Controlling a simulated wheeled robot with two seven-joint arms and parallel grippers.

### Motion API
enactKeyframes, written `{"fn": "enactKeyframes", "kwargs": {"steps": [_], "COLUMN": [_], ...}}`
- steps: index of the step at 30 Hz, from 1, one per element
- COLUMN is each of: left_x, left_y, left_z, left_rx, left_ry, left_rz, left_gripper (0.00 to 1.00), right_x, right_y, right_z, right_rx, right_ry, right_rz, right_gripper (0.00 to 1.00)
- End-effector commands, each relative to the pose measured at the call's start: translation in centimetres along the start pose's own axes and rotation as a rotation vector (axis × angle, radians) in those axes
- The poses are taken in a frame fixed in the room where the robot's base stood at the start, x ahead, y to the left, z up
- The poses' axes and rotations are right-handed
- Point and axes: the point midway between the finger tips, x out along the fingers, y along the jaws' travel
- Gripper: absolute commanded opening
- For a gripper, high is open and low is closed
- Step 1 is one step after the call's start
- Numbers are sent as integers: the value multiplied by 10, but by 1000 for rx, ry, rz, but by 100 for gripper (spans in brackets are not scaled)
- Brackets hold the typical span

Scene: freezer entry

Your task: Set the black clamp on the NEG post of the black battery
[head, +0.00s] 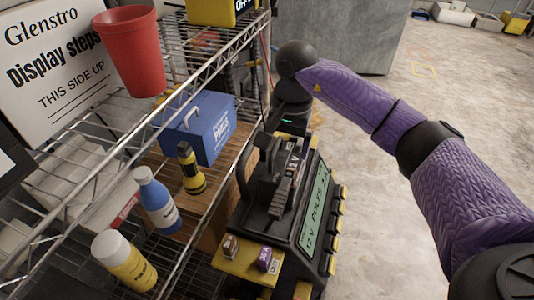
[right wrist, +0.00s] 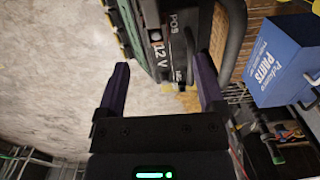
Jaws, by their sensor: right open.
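The black battery (head: 308,205) stands in the middle of the head view, with a pale green "12 V POLES" panel on its side. In the right wrist view its top (right wrist: 160,40) shows "POS", "12 V" and a partly covered label near my fingertips, probably NEG. A grey ridged piece (head: 283,192) lies along its top; I cannot tell whether it is the black clamp. My right gripper (head: 274,122) is at the battery's far end. In its wrist view the fingers (right wrist: 160,62) are spread, with the battery's end between or just beyond them. Nothing is visibly gripped. My left gripper is out of view.
Two small blocks (head: 266,260) sit on the yellow ledge in front. Open floor (head: 400,220) lies right.

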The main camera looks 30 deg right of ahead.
Motion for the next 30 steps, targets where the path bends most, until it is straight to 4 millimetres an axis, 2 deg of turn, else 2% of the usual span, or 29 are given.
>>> {"fn": "enactKeyframes", "kwargs": {"steps": [2,4,10,18,24,25,30], "left_x": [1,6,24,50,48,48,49], "left_y": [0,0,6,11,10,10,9], "left_z": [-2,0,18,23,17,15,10], "left_rx": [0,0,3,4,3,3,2], "left_ry": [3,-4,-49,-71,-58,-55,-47], "left_rz": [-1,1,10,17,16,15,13], "left_gripper": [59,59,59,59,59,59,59], "right_x": [-3,6,47,96,94,94,94], "right_y": [1,1,2,6,6,6,6], "right_z": [-2,-2,-4,-8,-9,-9,-9], "right_rx": [-30,-36,-33,-31,-30,-30,-29], "right_ry": [27,30,26,23,29,29,28], "right_rz": [19,26,25,25,19,19,19], "right_gripper": [88,88,88,88,88,86,50]}}
